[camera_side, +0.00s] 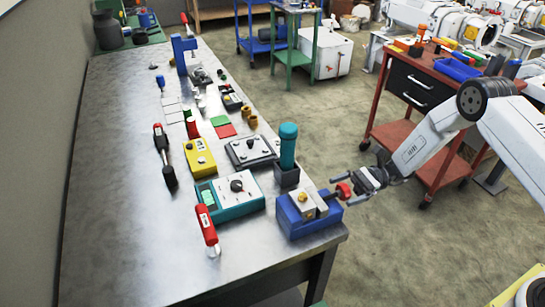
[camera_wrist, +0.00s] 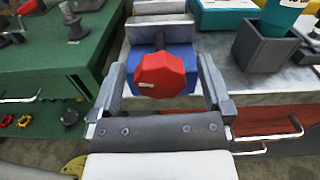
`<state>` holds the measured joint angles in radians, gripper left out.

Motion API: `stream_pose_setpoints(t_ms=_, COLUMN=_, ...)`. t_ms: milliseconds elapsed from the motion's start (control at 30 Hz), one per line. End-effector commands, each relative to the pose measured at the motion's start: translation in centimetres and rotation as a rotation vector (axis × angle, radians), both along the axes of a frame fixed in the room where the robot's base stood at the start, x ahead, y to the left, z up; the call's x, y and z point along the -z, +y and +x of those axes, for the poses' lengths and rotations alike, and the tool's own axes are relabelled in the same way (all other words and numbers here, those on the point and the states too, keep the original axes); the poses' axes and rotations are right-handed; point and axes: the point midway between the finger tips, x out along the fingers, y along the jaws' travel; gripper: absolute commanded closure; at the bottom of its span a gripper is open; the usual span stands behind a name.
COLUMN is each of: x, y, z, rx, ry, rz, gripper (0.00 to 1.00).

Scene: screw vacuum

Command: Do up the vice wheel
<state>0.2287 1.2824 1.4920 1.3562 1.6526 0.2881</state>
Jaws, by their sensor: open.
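The blue vice (camera_side: 305,211) sits at the near right corner of the metal bench, with grey jaws on top. Its red wheel (camera_side: 343,191) sticks out to the right on a shaft, past the bench edge. My gripper (camera_side: 354,190) is at the wheel, coming from the right. In the wrist view the red wheel (camera_wrist: 160,75) is between my two open fingers (camera_wrist: 161,80), with a visible gap on each side. The vice's blue body (camera_wrist: 183,56) shows behind the wheel. Whether a finger touches the wheel cannot be told from the side view.
A teal cylinder in a dark square holder (camera_side: 287,175) stands just behind the vice. A red cart (camera_side: 440,80) stands behind my arm. The floor right of the bench is open.

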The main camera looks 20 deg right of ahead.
Motion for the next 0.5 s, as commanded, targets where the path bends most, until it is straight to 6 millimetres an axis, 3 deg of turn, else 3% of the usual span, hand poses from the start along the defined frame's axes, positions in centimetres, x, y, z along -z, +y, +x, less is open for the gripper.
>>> stream_pose_setpoints(t_ms=433, x=-0.02, y=0.91, z=0.0, rx=0.001, ry=-0.001, rz=0.0, gripper=0.0)
stream_pose_setpoints(t_ms=500, x=-0.02, y=0.9, z=0.0, rx=0.001, ry=-0.001, rz=0.0, gripper=0.22)
